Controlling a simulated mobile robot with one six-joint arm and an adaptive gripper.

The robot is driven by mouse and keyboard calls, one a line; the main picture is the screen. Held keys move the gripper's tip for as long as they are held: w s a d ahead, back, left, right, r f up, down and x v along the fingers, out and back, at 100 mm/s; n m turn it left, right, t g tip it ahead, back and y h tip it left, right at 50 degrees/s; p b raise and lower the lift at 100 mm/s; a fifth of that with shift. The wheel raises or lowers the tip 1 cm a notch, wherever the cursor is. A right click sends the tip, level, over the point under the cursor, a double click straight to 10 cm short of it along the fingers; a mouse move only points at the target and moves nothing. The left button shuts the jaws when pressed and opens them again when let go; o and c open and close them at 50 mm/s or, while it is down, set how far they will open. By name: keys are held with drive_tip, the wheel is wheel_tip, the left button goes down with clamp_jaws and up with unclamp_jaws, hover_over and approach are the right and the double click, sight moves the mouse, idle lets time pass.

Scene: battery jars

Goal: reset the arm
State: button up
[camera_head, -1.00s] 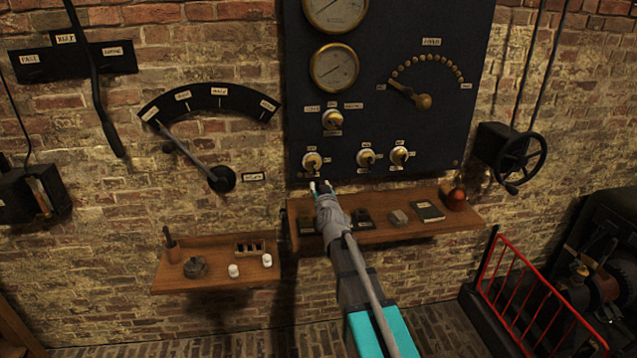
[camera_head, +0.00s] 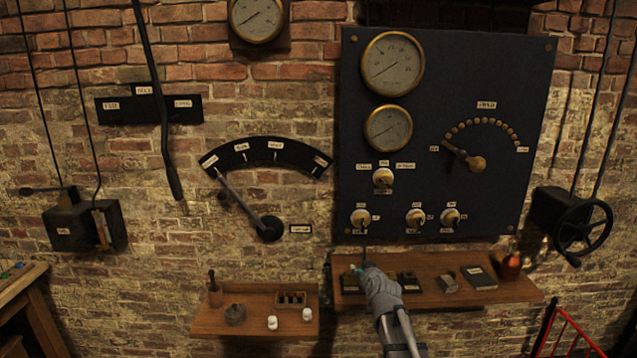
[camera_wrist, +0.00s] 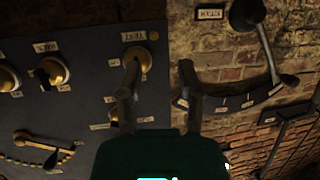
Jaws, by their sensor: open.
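My gripper (camera_head: 362,268) is in front of the shelf under the dark switch panel (camera_head: 440,190), just below the panel's lower left knob. In the wrist view my gripper (camera_wrist: 157,82) has its two fingers spread apart, with nothing between them. That view is turned upside down. A brass and white knob (camera_wrist: 138,60) shows beyond one finger, close to it in the picture; I cannot tell whether they touch. The same knob (camera_head: 361,218) shows in the head view above my gripper. My arm hides part of the shelf.
The right wooden shelf (camera_head: 520,290) bears small dark boxes, a book and a red-orange jar (camera_head: 511,265). The left shelf (camera_head: 215,325) bears two white jars and a small rack. A wall lever (camera_head: 243,205), a handwheel (camera_head: 583,228) and a red railing (camera_head: 572,330) stand around.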

drive_tip(key=s+d+f+g+h, duration=0.1)
drive_tip(key=s+f+g, duration=0.2)
drive_tip(key=s, duration=0.6)
drive_tip(key=s+d+f+m+g+p, duration=0.1)
drive_tip(key=s+f+g, duration=0.3)
drive_tip(key=s, duration=0.6)
drive_tip(key=s+d+f+g+h+p, duration=0.1)
drive_tip(key=s+f+g, duration=0.2)
drive_tip(key=s+g, duration=0.4)
drive_tip(key=s, duration=0.2)
drive_tip(key=shift+s+d+f+m+h, duration=0.2)
drive_tip(key=shift+s+d+m+h, duration=0.1)
drive_tip(key=shift+s+d+m, duration=0.1)
